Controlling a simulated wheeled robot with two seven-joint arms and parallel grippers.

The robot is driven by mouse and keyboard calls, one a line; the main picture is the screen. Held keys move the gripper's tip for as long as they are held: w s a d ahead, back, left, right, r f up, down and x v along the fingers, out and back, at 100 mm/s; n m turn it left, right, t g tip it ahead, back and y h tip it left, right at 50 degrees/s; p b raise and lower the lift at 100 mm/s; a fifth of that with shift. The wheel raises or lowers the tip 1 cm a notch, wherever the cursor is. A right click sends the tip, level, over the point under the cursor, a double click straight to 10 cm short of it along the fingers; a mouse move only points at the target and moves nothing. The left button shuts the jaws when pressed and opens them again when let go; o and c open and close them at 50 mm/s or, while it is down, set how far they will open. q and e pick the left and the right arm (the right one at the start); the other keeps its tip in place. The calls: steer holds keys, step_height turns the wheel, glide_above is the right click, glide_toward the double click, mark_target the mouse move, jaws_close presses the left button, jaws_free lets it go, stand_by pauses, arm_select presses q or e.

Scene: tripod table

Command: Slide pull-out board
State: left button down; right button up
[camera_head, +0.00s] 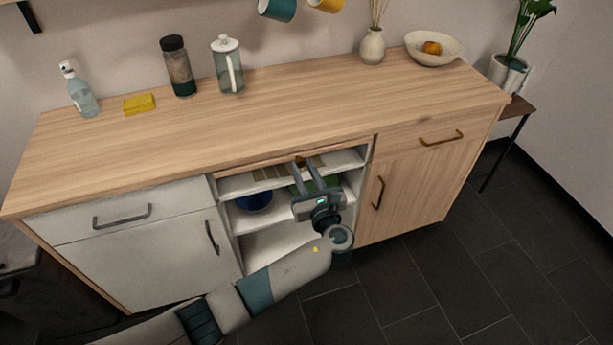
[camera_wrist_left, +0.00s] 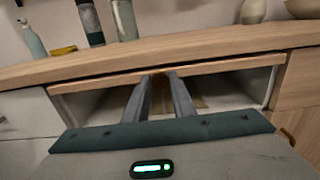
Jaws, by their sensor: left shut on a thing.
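The pull-out board (camera_head: 235,180) is a thin wooden panel just under the countertop, above the open shelf section of the cabinet. Its front edge also shows in the left wrist view (camera_wrist_left: 100,83), running across below the countertop edge. My left gripper (camera_head: 299,162) reaches up from below and in front, its fingertips shut on the board near the middle of its front edge. In the left wrist view the two fingers (camera_wrist_left: 164,76) meet that edge. The fingers hide the spot they hold. My right gripper is not in view.
The wooden countertop (camera_head: 270,115) carries a spray bottle (camera_head: 78,90), yellow sponge (camera_head: 139,104), dark-lidded jar (camera_head: 178,66), glass pitcher (camera_head: 227,64), vase (camera_head: 372,46) and bowl (camera_head: 433,49). A blue bowl (camera_head: 254,201) sits on a shelf below. Dark floor is clear at right.

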arm_select(q)
steer(key=shift+w+a, duration=0.2)
steer(key=shift+w, duration=0.45)
steer(key=shift+r, duration=0.1)
steer(key=c, duration=1.7)
jaws_free()
steer(key=shift+o, duration=0.9)
steer(key=shift+w, duration=0.15)
steer(key=shift+s, duration=0.2)
